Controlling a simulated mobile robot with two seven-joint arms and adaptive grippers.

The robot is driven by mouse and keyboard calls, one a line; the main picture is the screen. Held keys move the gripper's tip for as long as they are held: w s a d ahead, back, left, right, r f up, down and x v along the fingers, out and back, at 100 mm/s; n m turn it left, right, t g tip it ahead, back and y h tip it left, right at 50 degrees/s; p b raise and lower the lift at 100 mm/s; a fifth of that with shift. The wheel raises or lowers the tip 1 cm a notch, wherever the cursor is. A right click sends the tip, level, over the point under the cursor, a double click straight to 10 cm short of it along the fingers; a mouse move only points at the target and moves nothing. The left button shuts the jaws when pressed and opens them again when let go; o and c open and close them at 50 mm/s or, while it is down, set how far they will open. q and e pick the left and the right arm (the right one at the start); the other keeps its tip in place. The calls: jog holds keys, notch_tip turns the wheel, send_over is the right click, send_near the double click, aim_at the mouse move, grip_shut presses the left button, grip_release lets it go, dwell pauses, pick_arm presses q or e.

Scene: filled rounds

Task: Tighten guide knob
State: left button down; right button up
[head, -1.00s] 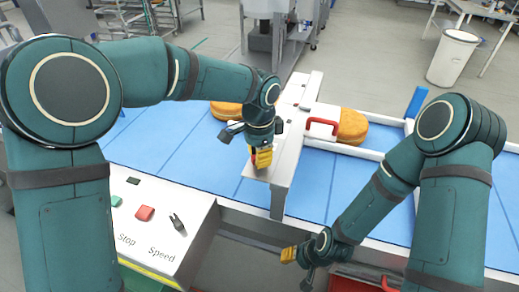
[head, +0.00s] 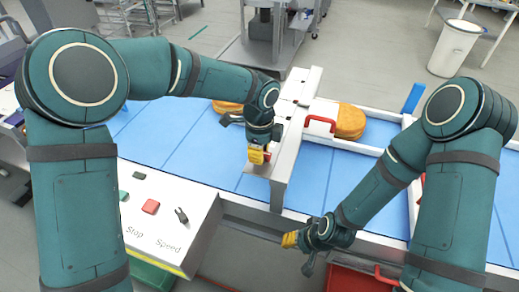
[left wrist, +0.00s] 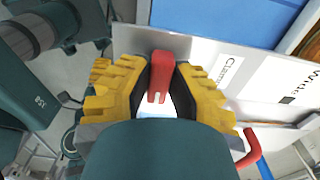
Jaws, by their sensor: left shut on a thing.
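The red guide knob (left wrist: 159,72) is between the yellow-padded fingers of my left gripper (left wrist: 160,95) in the left wrist view, and the gripper is shut on it. In the head view my left gripper (head: 258,155) is at the near end of the pale guide bridge (head: 288,160) over the blue conveyor; only a little red shows beside its fingers. Labels reading "Clamp" and "Wide" (left wrist: 285,85) are on the guide plate in the left wrist view. My right gripper (head: 290,240) hangs in front of the conveyor, away from the guide; its finger gap is not clear.
A red handle (head: 320,123) sticks out of the bridge's right side. Orange-brown rounds (head: 350,121) lie on the conveyor (head: 190,137). A control panel (head: 165,225) with buttons and a speed lever is at front left. A red crate (head: 355,280) is below right.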

pick_arm(q)
jog(key=shift+s+f, duration=0.1)
dwell(0.4)
jog(key=c, duration=0.9)
grip_release()
jog(key=shift+o, duration=0.2)
notch_tip(320, 180, up, 12)
